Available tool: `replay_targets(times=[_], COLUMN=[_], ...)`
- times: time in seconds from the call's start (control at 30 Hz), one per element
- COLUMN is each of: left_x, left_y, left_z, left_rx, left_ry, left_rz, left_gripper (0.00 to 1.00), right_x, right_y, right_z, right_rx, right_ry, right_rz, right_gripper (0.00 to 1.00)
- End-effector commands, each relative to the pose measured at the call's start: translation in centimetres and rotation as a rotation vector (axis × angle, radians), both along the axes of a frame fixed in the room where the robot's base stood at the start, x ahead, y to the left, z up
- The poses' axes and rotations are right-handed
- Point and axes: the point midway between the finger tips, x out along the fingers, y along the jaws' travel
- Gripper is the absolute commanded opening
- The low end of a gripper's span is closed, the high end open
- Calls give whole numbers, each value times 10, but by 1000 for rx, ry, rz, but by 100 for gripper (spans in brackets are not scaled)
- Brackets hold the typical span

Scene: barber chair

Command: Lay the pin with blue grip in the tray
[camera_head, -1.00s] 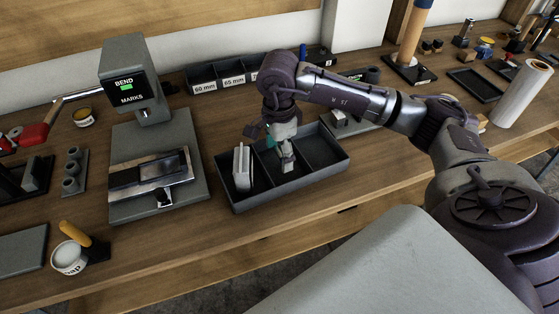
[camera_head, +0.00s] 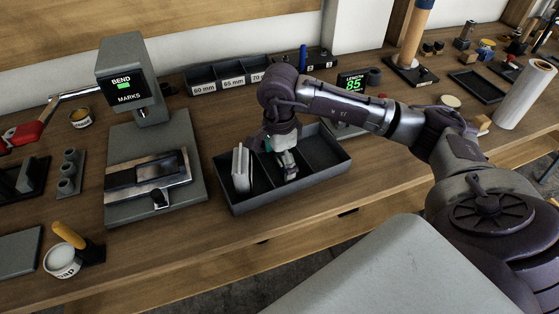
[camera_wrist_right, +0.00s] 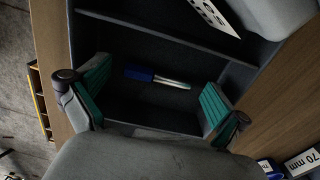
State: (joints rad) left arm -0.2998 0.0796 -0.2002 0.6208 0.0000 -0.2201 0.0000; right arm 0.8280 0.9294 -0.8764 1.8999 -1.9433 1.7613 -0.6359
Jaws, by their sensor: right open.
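The tray (camera_head: 300,188) is a dark open box with compartments on the bench, and its floor also shows in the right wrist view (camera_wrist_right: 155,100). The pin with blue grip (camera_wrist_right: 157,77) lies flat on a compartment floor, its blue end left and its bright metal end right. My right gripper (camera_head: 286,166) is over the tray. In its wrist view the two teal-padded fingers (camera_wrist_right: 155,97) are spread wide, with the pin between and beyond them, not visibly touched. In the head view the gripper hides the pin. My left gripper is out of view.
Pale plates (camera_head: 242,168) stand in the tray's left compartment. A bending device (camera_head: 150,182) with a green-lit display is left of the tray. Labelled bins (camera_head: 228,77) and a display reading 85 (camera_head: 352,84) stand behind. A cup (camera_head: 62,261) is at front left.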

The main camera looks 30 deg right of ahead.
Motion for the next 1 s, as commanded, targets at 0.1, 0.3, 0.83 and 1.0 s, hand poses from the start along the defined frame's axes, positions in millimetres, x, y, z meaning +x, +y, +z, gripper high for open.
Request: replay_targets(times=[0.1, 0.3, 0.83, 1.0], left_x=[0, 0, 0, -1], left_y=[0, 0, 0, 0], left_z=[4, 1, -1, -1], left_rx=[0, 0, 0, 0], left_ry=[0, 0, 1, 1], left_rz=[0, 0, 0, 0], left_gripper=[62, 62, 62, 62], right_x=[0, 2, 2, 2], right_y=[0, 0, 0, 0], right_z=[4, 32, 120, 123], right_rx=[0, 0, 1, 0], right_ry=[0, -6, -1, 1], right_rz=[0, -1, -1, -1], right_gripper=[100, 100, 100, 100])
